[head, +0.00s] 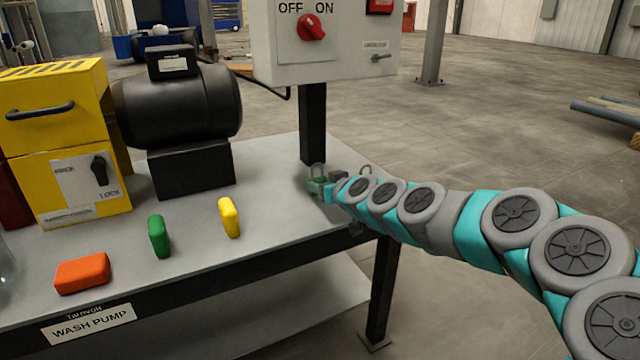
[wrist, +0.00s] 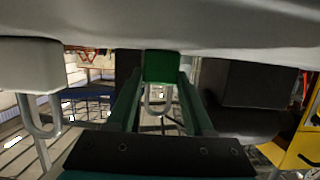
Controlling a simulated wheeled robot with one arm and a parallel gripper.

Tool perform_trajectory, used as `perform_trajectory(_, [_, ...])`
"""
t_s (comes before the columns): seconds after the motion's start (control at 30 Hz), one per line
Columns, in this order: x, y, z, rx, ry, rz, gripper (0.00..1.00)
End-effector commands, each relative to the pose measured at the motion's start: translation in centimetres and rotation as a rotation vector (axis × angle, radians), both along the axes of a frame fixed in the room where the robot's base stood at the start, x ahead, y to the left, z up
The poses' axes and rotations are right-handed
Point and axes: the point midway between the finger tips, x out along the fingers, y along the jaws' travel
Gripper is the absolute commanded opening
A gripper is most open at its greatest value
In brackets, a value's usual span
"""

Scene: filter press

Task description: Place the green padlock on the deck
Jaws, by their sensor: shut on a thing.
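The green padlock (head: 316,187) stands upright, shackle up, at the right part of the grey deck (head: 270,195), close to the foot of the switch post. My gripper (head: 326,189) is shut on it, reaching in from the right. In the wrist view, which is upside down, the green padlock (wrist: 166,66) sits between the two fingers (wrist: 163,75), its shackle hanging downward in the picture. Its body is at or very near the deck surface; I cannot tell whether it touches.
A pale grey padlock (wrist: 28,66) stands beside my gripper; its shackle shows in the head view (head: 366,170). The black post (head: 312,125) carries a switch box (head: 325,45). A motor (head: 180,105), yellow box (head: 65,140), and orange (head: 82,273), green (head: 159,236) and yellow (head: 229,217) blocks stand left.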

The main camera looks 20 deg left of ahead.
Motion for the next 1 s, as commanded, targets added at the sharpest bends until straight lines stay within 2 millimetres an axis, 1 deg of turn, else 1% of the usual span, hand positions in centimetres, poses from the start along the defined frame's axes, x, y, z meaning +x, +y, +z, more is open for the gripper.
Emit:
perform_trajectory(0.03, [0.0,0.0,-0.3,0.0,0.0,-0.001,0.0])
perform_trajectory(0.07, [0.0,0.0,-0.1,0.0,0.0,0.0,0.55])
perform_trajectory(0.3, [0.0,0.0,-0.1,0.0,0.0,0.0,0.82])
perform_trajectory(0.53, [0.0,0.0,-0.1,0.0,0.0,0.0,0.82])
perform_trajectory(0.67, [0.0,0.0,0.5,0.0,0.0,0.001,0.82])
perform_trajectory(0.87, [-1.4,-1.6,0.8,-0.001,0.002,0.002,0.82])
perform_trajectory(1.0, [-2.9,-3.4,1.7,0.0,0.0,0.001,0.82])
